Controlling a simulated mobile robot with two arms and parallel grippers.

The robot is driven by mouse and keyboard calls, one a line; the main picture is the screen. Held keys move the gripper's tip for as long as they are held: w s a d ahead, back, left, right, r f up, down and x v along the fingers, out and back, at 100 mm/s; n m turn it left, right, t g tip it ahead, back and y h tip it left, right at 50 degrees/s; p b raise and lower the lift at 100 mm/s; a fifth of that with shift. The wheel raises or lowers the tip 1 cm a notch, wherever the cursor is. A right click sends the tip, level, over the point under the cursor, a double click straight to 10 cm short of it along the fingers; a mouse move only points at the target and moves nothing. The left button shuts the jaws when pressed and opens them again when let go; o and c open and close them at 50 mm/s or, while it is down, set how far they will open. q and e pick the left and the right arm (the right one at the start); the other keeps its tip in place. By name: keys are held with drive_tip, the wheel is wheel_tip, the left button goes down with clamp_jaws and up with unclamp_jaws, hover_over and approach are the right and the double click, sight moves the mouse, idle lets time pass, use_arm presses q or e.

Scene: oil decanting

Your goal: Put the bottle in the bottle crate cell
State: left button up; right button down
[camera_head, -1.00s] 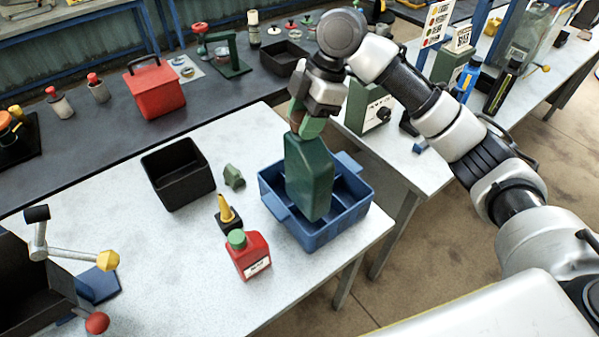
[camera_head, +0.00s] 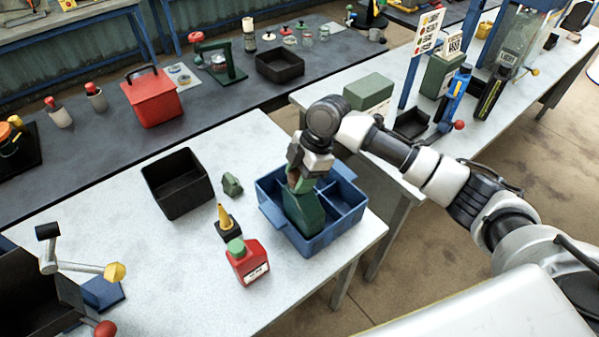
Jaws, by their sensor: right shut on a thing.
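The dark green bottle (camera_head: 303,212) stands partly inside the blue bottle crate (camera_head: 341,229), in a cell on the crate's left side. Its lower part is hidden by the crate's front wall. My right gripper (camera_head: 299,180) is shut on the bottle's top, coming from above. The crate's cells on the right, behind a blue divider, look empty. My left gripper is not in view.
A red bottle with a green cap (camera_head: 248,262) and a yellow funnel on a dark base (camera_head: 226,220) stand left of the crate. The table's right edge is close to the crate.

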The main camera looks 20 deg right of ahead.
drive_tip(key=c, duration=0.6)
unclamp_jaws()
drive_tip(key=b+v, duration=0.3)
drive_tip(key=v, duration=0.9)
drive_tip(key=shift+r, duration=0.1)
drive_tip(key=shift+s, duration=0.1)
